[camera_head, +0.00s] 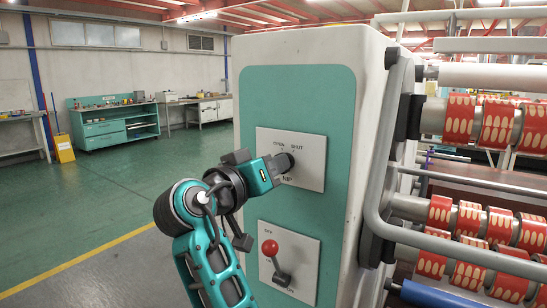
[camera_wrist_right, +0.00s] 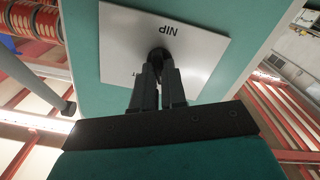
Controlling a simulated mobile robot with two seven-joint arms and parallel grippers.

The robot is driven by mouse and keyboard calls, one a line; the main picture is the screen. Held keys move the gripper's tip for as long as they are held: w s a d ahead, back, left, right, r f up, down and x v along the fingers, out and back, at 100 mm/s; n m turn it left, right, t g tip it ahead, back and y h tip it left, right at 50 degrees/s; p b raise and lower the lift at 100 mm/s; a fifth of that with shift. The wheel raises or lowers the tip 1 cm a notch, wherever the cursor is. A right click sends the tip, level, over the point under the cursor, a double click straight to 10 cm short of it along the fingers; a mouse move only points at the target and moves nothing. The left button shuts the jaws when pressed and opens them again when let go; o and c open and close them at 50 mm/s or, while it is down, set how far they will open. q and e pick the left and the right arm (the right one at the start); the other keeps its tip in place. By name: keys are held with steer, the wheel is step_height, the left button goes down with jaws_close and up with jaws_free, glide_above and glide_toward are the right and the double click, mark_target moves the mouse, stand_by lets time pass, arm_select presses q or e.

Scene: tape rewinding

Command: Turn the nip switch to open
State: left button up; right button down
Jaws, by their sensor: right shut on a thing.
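The nip switch is a small black knob (camera_head: 288,161) on a light grey plate (camera_head: 311,165) marked OPEN, SHUT and NIP, on the teal front of the machine. My right gripper (camera_head: 278,165) reaches it from the left and is shut on the knob. In the right wrist view the knob (camera_wrist_right: 159,54) sits between the two black fingers (camera_wrist_right: 158,80), with the NIP label beyond it. The fingers hide most of the knob, so its pointing direction cannot be told. My left gripper is not in view.
Rollers with red patterned tape (camera_head: 497,125) and a bent grey rail (camera_head: 372,190) stand at the right. Green floor (camera_head: 110,200) lies open at the left.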

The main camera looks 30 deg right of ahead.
steer(key=shift+n, duration=0.5)
steer(key=c, duration=1.2)
jaws_free()
steer(key=b+v, duration=0.1)
steer(key=v, duration=1.2)
steer(key=shift+w, duration=0.1)
